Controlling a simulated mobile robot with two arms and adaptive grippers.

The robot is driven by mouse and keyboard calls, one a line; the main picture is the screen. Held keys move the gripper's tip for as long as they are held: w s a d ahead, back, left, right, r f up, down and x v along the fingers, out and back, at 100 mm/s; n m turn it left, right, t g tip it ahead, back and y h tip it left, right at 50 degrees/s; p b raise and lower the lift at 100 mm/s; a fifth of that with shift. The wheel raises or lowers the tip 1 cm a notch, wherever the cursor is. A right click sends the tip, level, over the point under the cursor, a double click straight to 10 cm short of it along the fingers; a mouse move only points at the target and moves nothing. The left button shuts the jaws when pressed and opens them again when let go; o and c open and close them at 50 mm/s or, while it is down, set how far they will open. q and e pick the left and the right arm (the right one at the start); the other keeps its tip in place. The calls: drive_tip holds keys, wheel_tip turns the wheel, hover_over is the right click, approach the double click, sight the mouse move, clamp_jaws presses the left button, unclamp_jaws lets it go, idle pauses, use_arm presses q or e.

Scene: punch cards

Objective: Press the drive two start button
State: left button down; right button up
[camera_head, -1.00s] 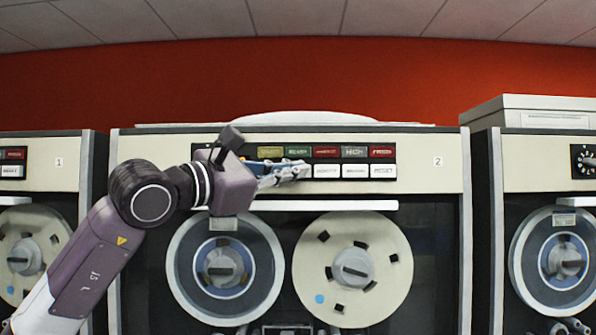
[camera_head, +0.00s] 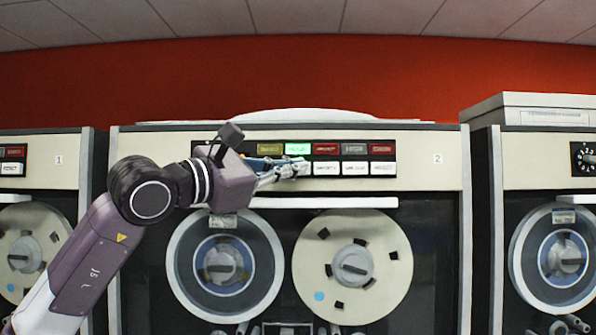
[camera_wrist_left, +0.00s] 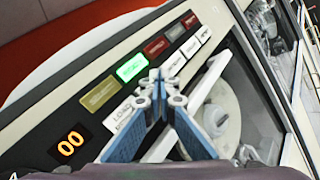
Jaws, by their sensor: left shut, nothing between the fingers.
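Drive two (camera_head: 424,180) is the cream-fronted tape cabinet marked 2, in the middle of the head view. Its panel has a row of coloured lamps above a row of white buttons. The green lamp (camera_head: 297,149) glows brightly; it also glows in the left wrist view (camera_wrist_left: 131,67). My left gripper (camera_head: 303,168) is shut and empty, its tips at the white button position below this lamp. In the left wrist view the fingertips (camera_wrist_left: 156,78) hide most of that button, so I cannot read its label or tell whether it is pushed in. My right gripper is out of view.
Two tape reels (camera_head: 352,240) sit behind the window below the panel. A thin white ledge (camera_head: 325,202) runs under the buttons. Drive one (camera_head: 70,168) stands at the left; another cabinet (camera_head: 530,172) stands at the right.

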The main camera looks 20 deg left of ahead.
use_arm(q)
drive_tip(key=shift+s+d+f+b, duration=0.15)
drive_tip(key=shift+s+b, duration=0.15)
drive_tip(key=shift+s, duration=0.3)
drive_tip(key=s+b, duration=0.1)
drive_tip(key=s, duration=0.1)
drive_tip(key=s+d+b, duration=0.1)
drive_tip(key=s, duration=0.1)
drive_tip(key=shift+s+d, duration=0.2)
drive_tip(key=shift+s, duration=0.2)
idle(0.5)
